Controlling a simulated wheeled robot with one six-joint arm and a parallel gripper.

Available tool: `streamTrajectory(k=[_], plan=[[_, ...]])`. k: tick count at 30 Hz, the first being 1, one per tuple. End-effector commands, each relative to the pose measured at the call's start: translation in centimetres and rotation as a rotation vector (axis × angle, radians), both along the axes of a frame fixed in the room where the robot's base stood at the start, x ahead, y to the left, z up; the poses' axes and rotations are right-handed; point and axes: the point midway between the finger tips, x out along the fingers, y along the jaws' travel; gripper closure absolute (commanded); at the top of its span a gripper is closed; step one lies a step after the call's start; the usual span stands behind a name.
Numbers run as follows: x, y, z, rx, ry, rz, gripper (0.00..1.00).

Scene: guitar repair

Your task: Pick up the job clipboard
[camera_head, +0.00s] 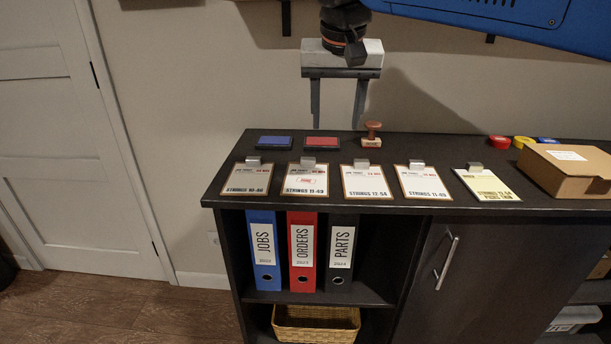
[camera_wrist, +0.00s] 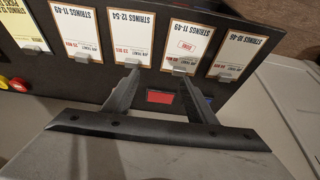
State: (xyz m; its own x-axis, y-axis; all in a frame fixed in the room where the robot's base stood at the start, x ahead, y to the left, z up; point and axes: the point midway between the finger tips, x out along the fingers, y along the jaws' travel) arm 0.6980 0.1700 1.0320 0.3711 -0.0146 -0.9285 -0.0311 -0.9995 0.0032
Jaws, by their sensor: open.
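Several clipboards with metal clips lie flat in a row on the dark counter. From the left they read STRINGS 10-46 (camera_head: 247,180), STRINGS 11-49 with a red stamp mark (camera_head: 305,181), STRINGS 12-54 (camera_head: 367,183), STRINGS 11-49 without that mark (camera_head: 423,184) and a yellowish sheet (camera_head: 486,187). The wrist view shows them upside down, with the stamp-marked one (camera_wrist: 188,42) just beyond my fingertips. My gripper (camera_head: 337,124) is open and empty, fingers pointing down above the counter's back part. In the wrist view, the red ink pad (camera_wrist: 160,97) shows between its fingers (camera_wrist: 160,77).
A blue ink pad (camera_head: 274,142) and a wooden stamp (camera_head: 372,134) stand behind the clipboards. A cardboard box (camera_head: 566,170) and small coloured items (camera_head: 523,142) are at the right. Binders (camera_head: 302,252) and a basket (camera_head: 316,324) fill the shelves below. The wall is close behind.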

Motion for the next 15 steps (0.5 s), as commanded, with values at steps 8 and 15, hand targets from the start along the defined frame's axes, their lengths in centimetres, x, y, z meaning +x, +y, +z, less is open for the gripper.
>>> streamTrajectory(k=[8, 15], plan=[[1.2, 5.9, 2.5, 0.002, -0.011, -0.017, 0.48], [2.3, 6.1, 0.2, 0.0, -0.009, -0.022, 0.48]])
